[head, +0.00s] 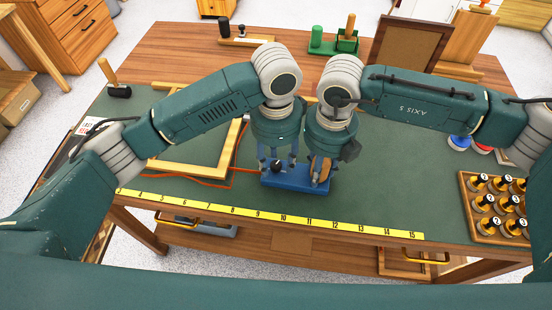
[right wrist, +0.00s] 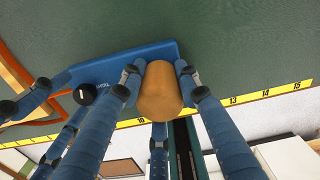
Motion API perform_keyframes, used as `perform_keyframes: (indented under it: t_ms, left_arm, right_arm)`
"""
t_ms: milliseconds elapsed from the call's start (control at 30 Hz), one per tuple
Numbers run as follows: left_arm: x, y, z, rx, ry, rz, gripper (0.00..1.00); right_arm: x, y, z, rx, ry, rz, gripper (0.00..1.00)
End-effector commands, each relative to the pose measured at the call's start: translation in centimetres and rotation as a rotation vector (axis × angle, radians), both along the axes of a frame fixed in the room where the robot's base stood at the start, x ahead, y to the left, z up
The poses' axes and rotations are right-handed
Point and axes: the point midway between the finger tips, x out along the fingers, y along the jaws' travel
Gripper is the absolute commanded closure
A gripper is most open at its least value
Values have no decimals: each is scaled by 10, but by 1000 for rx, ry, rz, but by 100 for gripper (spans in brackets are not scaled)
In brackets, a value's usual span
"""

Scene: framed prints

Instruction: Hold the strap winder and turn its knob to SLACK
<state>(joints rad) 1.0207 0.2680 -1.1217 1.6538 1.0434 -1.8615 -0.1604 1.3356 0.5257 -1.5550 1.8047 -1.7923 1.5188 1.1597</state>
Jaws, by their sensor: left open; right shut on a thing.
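The blue strap winder (head: 297,184) lies on the green mat near its front edge; it also shows in the right wrist view (right wrist: 150,58). Its black knob (head: 276,167) is on the left part, with small white lettering beside it in the right wrist view, too small to read surely. My left gripper (head: 277,163) is open, pointing down, with its fingers around the knob; I cannot tell whether they touch it. My right gripper (right wrist: 160,85) is shut on the winder's tan wooden handle (right wrist: 160,100) at the right end. An orange strap (head: 235,160) runs left from the winder.
A pale wooden frame (head: 188,169) lies left of the winder with the strap around it. A yellow ruler strip (head: 260,214) runs along the front edge. A tray of several numbered knobs (head: 474,213) stands at right. Mat between winder and tray is clear.

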Motion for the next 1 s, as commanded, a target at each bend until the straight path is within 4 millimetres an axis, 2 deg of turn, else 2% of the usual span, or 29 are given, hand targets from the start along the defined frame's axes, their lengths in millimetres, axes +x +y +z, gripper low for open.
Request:
perform_keyframes:
  t_ms: [167,367,400,767,1000]
  left_arm:
    - [0,0,0,0,0,0,59]
    - [0,0,0,0,0,1,96]
    - [0,0,0,0,0,1,100]
    - [0,0,0,-1,0,43,100]
    - [0,0,0,-1,1,184,100]
  right_arm:
    - [0,0,1,1,-1,0,100]
    - [0,0,1,1,-1,0,100]
    - [0,0,1,1,-1,0,100]
    - [0,0,0,1,-1,0,100]
    - [0,0,0,1,-1,0,100]
